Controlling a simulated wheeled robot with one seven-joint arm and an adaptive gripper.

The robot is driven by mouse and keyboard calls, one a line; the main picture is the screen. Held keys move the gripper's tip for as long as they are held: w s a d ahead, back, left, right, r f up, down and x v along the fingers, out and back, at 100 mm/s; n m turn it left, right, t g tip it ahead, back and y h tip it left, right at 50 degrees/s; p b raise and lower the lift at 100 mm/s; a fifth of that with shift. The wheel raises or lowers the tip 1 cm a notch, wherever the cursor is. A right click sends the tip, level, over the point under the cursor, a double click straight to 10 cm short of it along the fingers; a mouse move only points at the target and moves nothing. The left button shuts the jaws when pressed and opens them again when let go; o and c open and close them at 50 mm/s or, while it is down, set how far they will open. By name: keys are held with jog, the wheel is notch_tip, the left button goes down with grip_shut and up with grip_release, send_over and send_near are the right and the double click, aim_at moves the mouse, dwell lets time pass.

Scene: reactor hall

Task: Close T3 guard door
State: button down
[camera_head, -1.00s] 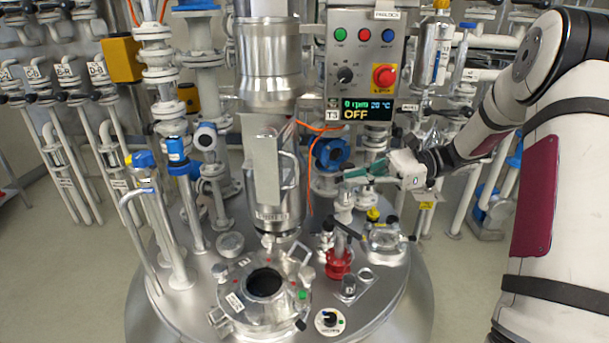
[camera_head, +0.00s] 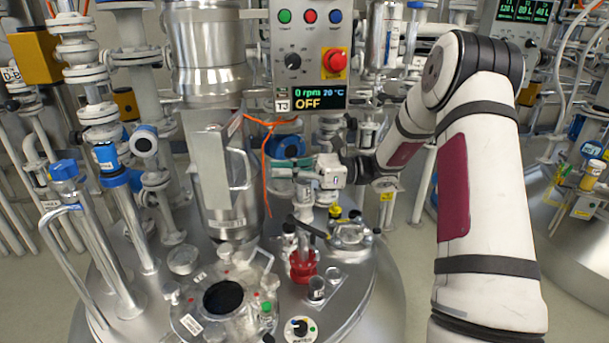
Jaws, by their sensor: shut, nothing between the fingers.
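The T3 guard door (camera_head: 208,167) is a flat steel panel at the front of the shiny vertical cylinder (camera_head: 210,70) over the vessel. Its bar handle (camera_head: 242,168) is on the right side. The panel stands out from the cylinder at an angle, so it looks open; the exact angle is unclear. My gripper (camera_head: 276,173) is at the right of the handle in the picture, pointing left with teal fingers shut and empty. A gap shows between the fingertips and the handle. The T3 control box (camera_head: 354,88) above reads 0 rpm, 20 °C, OFF.
An orange cable (camera_head: 264,170) hangs between door and gripper. Below stand a red valve fitting (camera_head: 303,266) and an open round port (camera_head: 223,298) on the vessel lid (camera_head: 345,290). Blue-capped pipes (camera_head: 115,178) stand left. Another vessel (camera_head: 575,225) is at the right.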

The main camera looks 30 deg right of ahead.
aim_at(249, 171)
jog(key=shift+b+x, duration=0.55)
jog(key=shift+x, duration=1.5)
